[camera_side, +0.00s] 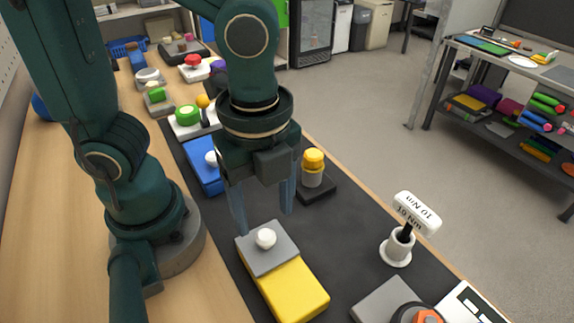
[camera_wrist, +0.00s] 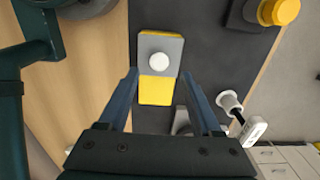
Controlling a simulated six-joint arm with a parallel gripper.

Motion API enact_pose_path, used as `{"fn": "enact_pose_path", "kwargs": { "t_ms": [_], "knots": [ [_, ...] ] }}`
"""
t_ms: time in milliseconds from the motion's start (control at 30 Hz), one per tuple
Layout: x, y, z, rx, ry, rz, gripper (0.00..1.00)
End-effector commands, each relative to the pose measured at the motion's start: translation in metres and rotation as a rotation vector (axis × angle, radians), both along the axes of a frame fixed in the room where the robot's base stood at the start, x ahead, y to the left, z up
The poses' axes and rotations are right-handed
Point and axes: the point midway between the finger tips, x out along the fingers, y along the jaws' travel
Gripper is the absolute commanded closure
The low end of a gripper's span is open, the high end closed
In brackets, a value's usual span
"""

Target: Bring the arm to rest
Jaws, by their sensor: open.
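My gripper (camera_side: 265,220) is open and empty, its two blue fingers pointing down above the dark mat. It hangs just above and behind a yellow block (camera_side: 292,288) with a grey plate (camera_side: 254,262) and a white knob (camera_side: 265,238) on one end. In the wrist view the open fingers (camera_wrist: 160,75) frame the yellow block (camera_wrist: 157,90). The white knob (camera_wrist: 160,60) shows between and slightly beyond the fingertips, apart from them. My upright arm stands on its round base at the left of the side view.
A yellow-topped post on a black base (camera_side: 313,170) stands right of my gripper. A blue block (camera_side: 204,165) lies behind it. A torque tool marked 10 Nm (camera_side: 416,213) stands in a white holder (camera_side: 397,248) at right. Bare mat (camera_side: 340,235) lies between the yellow block and this holder.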

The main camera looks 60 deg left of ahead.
Motion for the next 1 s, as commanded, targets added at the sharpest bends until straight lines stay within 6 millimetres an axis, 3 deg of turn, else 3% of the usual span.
{"fn": "enact_pose_path", "kwargs": {
  "t_ms": [467,633,767,1000],
  "knots": [
    [0.001,0.002,0.009,-0.002,-0.003,0.011,0.34],
    [0.014,0.019,0.025,-0.045,-0.093,0.141,0.34],
    [0.021,0.045,0.042,-0.108,-0.217,0.456,0.34],
    [0.021,0.082,0.056,-0.287,-0.398,1.199,0.34]
  ]
}}
